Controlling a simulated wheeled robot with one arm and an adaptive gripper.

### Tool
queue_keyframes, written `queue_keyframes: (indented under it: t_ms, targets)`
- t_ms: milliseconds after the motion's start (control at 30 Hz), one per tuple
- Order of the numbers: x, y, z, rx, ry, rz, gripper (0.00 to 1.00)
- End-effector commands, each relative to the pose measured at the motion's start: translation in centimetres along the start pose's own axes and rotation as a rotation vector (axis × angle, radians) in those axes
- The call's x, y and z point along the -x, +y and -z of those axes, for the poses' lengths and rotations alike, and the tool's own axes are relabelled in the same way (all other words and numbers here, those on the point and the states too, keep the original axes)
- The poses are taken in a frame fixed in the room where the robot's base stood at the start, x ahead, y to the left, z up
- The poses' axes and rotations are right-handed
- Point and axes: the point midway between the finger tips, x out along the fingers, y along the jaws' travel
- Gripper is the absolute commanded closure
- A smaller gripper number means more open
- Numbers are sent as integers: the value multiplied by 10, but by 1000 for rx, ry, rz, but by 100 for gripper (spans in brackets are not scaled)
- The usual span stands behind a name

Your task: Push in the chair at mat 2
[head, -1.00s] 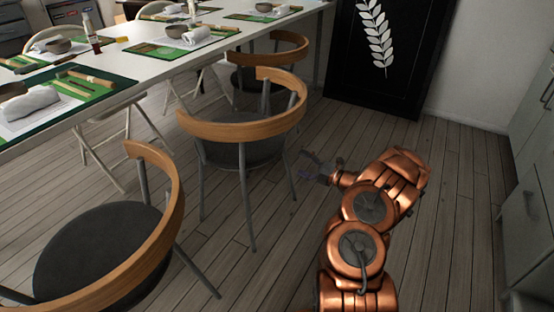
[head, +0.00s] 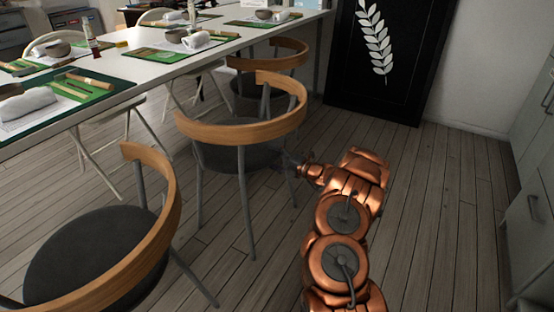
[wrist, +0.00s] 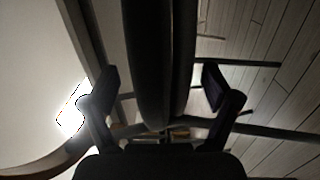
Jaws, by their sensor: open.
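A chair with a curved wooden back (head: 240,131), dark round seat (head: 235,157) and grey metal legs stands in the middle of the head view, out from the long white table (head: 150,78). My open gripper (head: 289,160) is at the right side of its seat, by a leg. In the wrist view, a dark band, probably the seat edge (wrist: 158,50), runs between my spread fingers (wrist: 162,95). I cannot tell whether they touch it. Several green mats (head: 178,42) lie on the table; no mat numbers are readable.
A nearer wooden-backed chair (head: 155,235) stands at lower left, and another (head: 285,58) stands beyond the middle chair. A black panel with a white leaf (head: 395,60) leans at the back wall. Grey cabinets (head: 530,200) line the right. Floor (head: 430,190) between is clear.

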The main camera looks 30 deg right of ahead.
Motion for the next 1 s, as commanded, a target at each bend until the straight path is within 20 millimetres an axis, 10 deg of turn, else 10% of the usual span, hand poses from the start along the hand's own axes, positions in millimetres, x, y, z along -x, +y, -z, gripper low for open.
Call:
queue_keyframes:
  t_ms: [1000]
  targets:
    - [0,0,0,0,0,1,100]
